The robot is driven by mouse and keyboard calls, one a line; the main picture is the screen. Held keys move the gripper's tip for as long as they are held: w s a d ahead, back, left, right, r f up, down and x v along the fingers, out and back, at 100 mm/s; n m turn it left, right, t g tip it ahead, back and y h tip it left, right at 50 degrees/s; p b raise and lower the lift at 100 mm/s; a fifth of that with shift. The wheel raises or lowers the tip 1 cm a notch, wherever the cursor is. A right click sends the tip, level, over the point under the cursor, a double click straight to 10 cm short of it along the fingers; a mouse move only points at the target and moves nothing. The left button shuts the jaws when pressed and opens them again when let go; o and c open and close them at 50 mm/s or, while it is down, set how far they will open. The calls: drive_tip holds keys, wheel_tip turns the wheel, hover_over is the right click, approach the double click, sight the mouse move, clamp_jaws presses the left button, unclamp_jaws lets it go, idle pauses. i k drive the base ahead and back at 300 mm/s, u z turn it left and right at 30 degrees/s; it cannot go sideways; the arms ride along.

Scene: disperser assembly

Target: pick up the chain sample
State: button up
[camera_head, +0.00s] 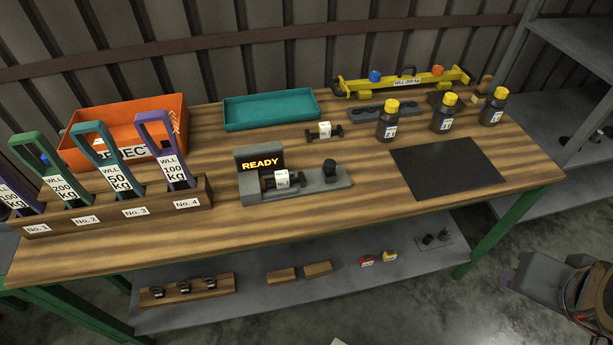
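Two small dark link-like pieces with white tags are in view, and I cannot tell for sure which is the chain sample. The other tagged piece (282,180) sits on the grey test fixture (327,186), below a display (260,162) that reads READY. Nothing is touching either piece from above. At the lower right edge a grey and dark mechanism shows, seemingly part of me, off the bench. No gripper fingertips can be made out.
Labelled lifting tools stand in a wooden rack (110,212) at the left, before an orange bin (128,112). A teal tray (270,125) and yellow beam (420,82) are at the back. Several black bottles (390,126) stand behind a dark mat (448,168). A lower shelf (225,308) holds small parts.

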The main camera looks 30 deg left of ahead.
sight(282, 181)
drive_tip(key=z, duration=0.5)
drive_tip(key=k, duration=1.15)
drive_tip(key=u, duration=2.05)
drive_tip(key=i, duration=0.5)
